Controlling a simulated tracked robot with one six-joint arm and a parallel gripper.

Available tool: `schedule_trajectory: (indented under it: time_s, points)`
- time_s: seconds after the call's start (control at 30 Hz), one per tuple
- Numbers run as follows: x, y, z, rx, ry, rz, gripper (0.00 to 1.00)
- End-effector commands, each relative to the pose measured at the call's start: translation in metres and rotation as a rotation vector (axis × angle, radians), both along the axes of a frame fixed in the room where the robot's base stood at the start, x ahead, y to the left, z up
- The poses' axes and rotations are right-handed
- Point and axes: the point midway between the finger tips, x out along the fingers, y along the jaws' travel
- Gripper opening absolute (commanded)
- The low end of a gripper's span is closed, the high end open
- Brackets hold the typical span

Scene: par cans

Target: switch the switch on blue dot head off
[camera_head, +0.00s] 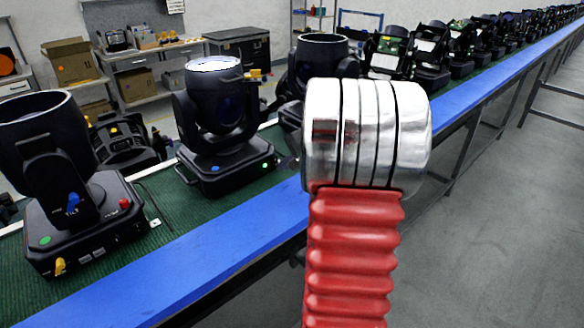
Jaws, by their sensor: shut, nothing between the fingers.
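The blue dot head (216,110) is a black moving-head lamp in the left middle of the head view, standing upright on its base. A blue dot (215,168) marks the front of the base, and a small bright greenish light (265,166) shows near its right corner. Its round top lens (214,64) looks bright white. A small yellow piece (254,74) shows beside its upper right; I cannot tell whether it is the switch or belongs to something behind. My red ribbed arm with its chrome joint stands right of the head. My gripper's fingers are not visible.
A green-dot head (60,170) with blue, yellow and red controls stands at left. Another head (318,66) is partly behind my arm. Several more line the long green bench (185,213) with its blue edge (230,243). Grey floor (510,230) is clear at right.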

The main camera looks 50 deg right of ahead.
Motion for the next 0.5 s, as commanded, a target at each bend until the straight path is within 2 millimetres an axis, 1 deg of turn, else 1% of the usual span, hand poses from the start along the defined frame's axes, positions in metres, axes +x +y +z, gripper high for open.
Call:
schedule_trajectory:
  time_s: [0.03, 0.13, 0.5]
  points:
    - [0.0042, 0.0001, -0.0012, 0.001, 0.001, 0.001, 0.0]
    - [0.0079, -0.0005, -0.0011, 0.001, 0.0, 0.001, 0.0]
    - [0.0094, -0.0012, -0.0022, 0.001, 0.0, -0.001, 0.0]
